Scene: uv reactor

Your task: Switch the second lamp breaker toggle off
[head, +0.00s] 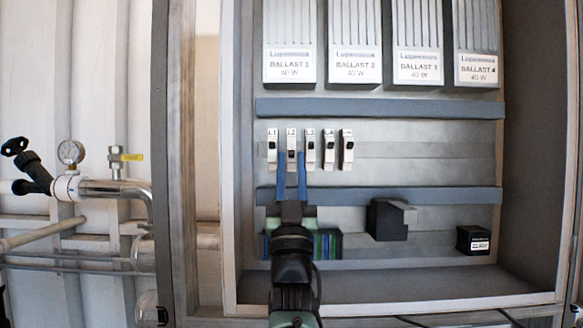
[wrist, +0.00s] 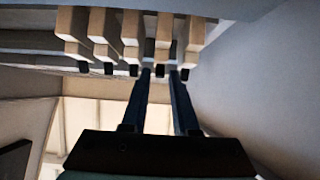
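The second lamp breaker, labelled L2 (head: 292,141), is a narrow white block in the breaker row inside the cabinet. Its small dark toggle (head: 292,154) shows between my fingertips, and I cannot tell its exact position. My gripper (head: 291,155) is open, with two long blue fingers pointing up, one on each side of the L2 breaker's lower part. In the wrist view, the fingertips (wrist: 160,72) flank the second breaker from the right (wrist: 165,40). I cannot tell whether either finger touches it.
Breaker L1 (head: 272,146) is close on the left and breaker L3 (head: 310,146) close on the right, with little room between. Blue-grey ducts (head: 400,107) run above and below the row. A black box (head: 385,221) sits lower right. Ballasts (head: 353,45) hang above.

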